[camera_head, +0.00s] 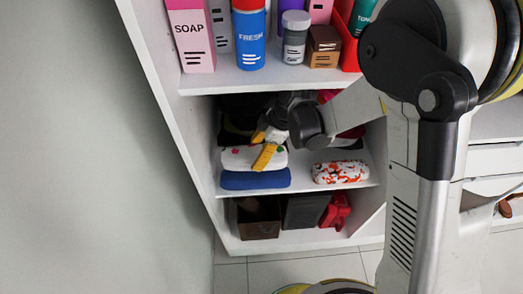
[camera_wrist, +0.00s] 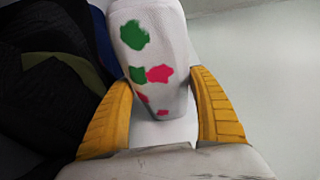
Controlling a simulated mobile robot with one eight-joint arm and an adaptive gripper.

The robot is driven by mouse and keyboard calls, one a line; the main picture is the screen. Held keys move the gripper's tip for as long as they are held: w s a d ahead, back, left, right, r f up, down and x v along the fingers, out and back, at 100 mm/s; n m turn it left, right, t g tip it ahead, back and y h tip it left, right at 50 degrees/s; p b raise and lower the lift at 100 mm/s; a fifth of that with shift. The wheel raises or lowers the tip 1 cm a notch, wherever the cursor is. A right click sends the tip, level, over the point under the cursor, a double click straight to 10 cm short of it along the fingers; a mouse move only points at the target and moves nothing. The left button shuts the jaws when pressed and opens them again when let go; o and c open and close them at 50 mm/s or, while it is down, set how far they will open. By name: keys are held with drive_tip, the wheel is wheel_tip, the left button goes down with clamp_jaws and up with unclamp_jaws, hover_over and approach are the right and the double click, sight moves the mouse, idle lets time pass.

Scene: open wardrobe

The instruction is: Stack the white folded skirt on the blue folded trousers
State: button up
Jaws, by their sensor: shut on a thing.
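The white folded skirt (camera_head: 236,160), with green and pink spots, is over the blue folded trousers (camera_head: 255,180) on the middle shelf at the left. Their edges look close together; I cannot tell whether the skirt rests fully on the trousers. My gripper (camera_head: 263,148) is shut on the skirt, its yellow fingers at the skirt's right part. In the wrist view the skirt (camera_wrist: 152,45) stands between the two yellow fingers of my gripper (camera_wrist: 162,82).
A white folded cloth with red-orange spots (camera_head: 341,172) lies to the right on the same shelf (camera_head: 300,187). Dark folded clothes (camera_head: 235,115) are behind the skirt. The shelf above (camera_head: 275,78) holds bottles and boxes. Bare shelf shows between the two piles.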

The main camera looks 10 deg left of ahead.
drive_tip(key=shift+s+d+f+b, duration=0.15)
drive_tip(key=shift+f+b, duration=0.3)
drive_tip(key=shift+f, duration=0.25)
drive_tip(key=shift+f+b, duration=1.5)
drive_tip(key=shift+f, duration=1.15)
drive_tip(key=shift+f+b, duration=0.35)
drive_tip(key=o, duration=1)
drive_tip(key=shift+c, duration=0.2)
drive_tip(key=shift+r, duration=0.15)
drive_tip(key=shift+c, duration=0.4)
wheel_tip(320, 180, up, 9)
drive_tip(key=p, duration=0.5)
drive_tip(key=shift+p, duration=0.4)
